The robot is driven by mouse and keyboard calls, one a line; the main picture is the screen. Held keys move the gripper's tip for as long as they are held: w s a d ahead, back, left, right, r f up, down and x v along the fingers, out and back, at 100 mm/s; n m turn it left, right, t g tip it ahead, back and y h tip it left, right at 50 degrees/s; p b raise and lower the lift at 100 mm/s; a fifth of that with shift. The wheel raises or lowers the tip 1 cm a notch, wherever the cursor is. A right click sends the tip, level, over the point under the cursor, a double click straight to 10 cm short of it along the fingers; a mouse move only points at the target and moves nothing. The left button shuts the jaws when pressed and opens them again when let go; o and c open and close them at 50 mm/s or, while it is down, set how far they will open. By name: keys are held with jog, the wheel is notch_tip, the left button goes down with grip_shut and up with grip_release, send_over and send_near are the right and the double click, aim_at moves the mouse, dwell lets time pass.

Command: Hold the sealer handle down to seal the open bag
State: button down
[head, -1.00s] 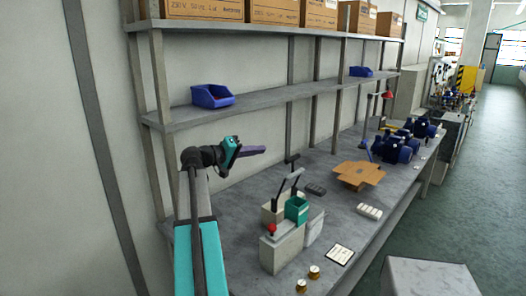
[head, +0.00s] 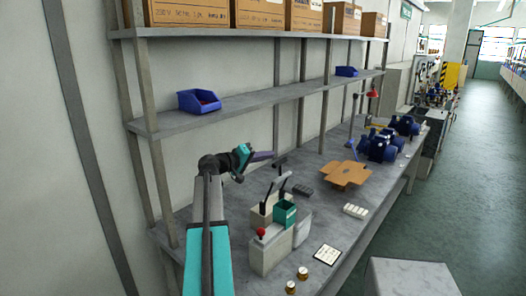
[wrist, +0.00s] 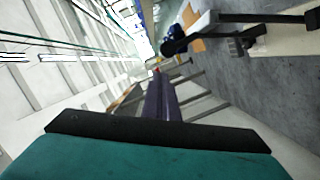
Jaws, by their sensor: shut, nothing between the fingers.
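The sealer (head: 270,252) is a pale box-shaped machine on the workbench in the head view, with a red knob on top. Its handle (head: 281,182) is a raised, tilted grey lever with a dark grip at the upper end. A pale, translucent bag (head: 303,229) seems to be at the sealer's right side; its mouth is too small to make out. My gripper (head: 264,156) is shut and empty, above and left of the handle and apart from it. Its purple fingers (wrist: 160,100) lie together in the wrist view. Parts resembling the sealer lever show at the upper right there.
A teal bin (head: 285,212) stands against the sealer. Two brass fittings (head: 303,273) sit near the front edge. A shelf (head: 230,112) with blue bins is above.

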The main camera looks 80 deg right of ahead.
jog(key=shift+s+a+f+p, duration=0.35)
jog(key=shift+s+f, duration=0.2)
jog(key=shift+s, duration=0.2)
